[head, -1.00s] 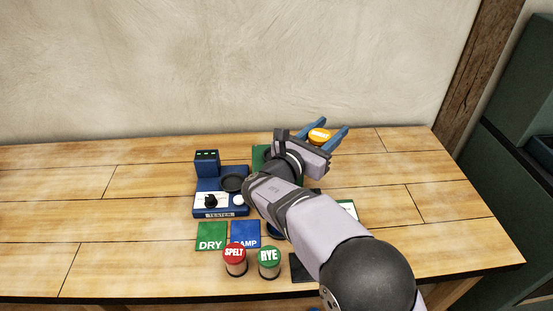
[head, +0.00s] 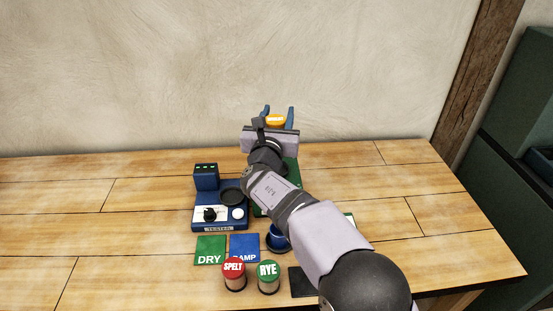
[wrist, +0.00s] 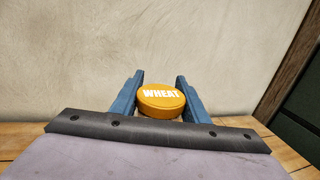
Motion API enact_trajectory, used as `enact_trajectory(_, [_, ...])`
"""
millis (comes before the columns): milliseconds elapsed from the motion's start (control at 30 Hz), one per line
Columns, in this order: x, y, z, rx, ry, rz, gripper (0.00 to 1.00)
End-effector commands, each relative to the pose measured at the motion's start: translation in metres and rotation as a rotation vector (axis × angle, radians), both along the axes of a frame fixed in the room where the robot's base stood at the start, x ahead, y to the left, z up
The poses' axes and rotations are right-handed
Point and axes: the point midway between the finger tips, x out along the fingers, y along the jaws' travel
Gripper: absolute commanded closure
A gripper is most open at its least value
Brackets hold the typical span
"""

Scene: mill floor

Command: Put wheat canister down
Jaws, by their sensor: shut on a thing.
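The wheat canister (head: 275,120) has an orange lid marked WHEAT. It also shows in the wrist view (wrist: 161,98), upright between the two blue fingers. My gripper (head: 278,114) is shut on it near the back of the table, by the plaster wall. My gripper hides the canister's lower part in the head view, so I cannot tell whether it touches the table. A spelt canister (head: 234,270) with a red lid and a rye canister (head: 268,272) with a green lid stand at the front of the table.
A blue tester (head: 218,212) stands left of my arm. A green DRY card (head: 210,247) and a blue DAMP card (head: 244,245) lie before it. A blue cup (head: 277,236) and a green board (head: 293,172) are partly hidden by my arm. The table's left and right are clear.

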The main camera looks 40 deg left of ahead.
Motion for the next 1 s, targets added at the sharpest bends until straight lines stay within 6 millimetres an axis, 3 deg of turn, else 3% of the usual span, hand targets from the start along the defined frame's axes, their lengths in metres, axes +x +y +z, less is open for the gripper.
enact_trajectory(300, [0.0, 0.0, -0.045, -0.002, 0.0, 0.0, 0.92])
enact_trajectory(633, [0.0, 0.0, -0.057, 0.0, -0.001, -0.001, 0.92])
enact_trajectory(1000, [0.0, 0.0, -0.09, 0.002, -0.001, -0.001, 0.92])
